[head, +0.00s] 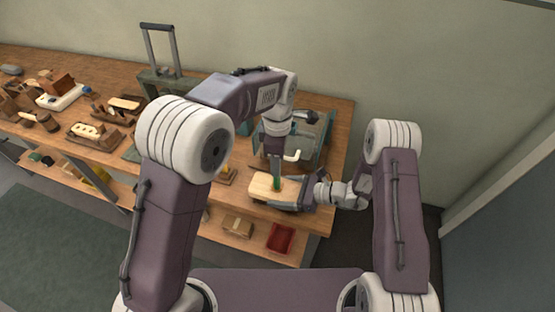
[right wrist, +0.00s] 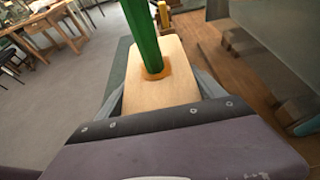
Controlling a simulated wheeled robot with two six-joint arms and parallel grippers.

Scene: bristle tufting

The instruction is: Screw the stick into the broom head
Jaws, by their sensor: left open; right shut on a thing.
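The broom head (head: 260,188) is a pale wooden block near the front edge of the bench's right end. My right gripper (head: 292,192) is shut on it from the right. In the right wrist view the broom head (right wrist: 150,98) sits between the two grey fingers. The green stick (right wrist: 141,30) stands in the orange-rimmed hole on top of the block, slightly tilted in that view. In the head view only the low part of the stick (head: 277,183) shows. My left gripper (head: 277,165) is open, pointing down at the stick from above; its fingers hide the stick's upper part.
A grey-framed fixture (head: 315,140) stands just behind on the bench (head: 335,110). Brushes and wooden blocks crowd the bench to the left. A red tray (head: 280,238) is on the lower shelf. The wall rises behind the bench.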

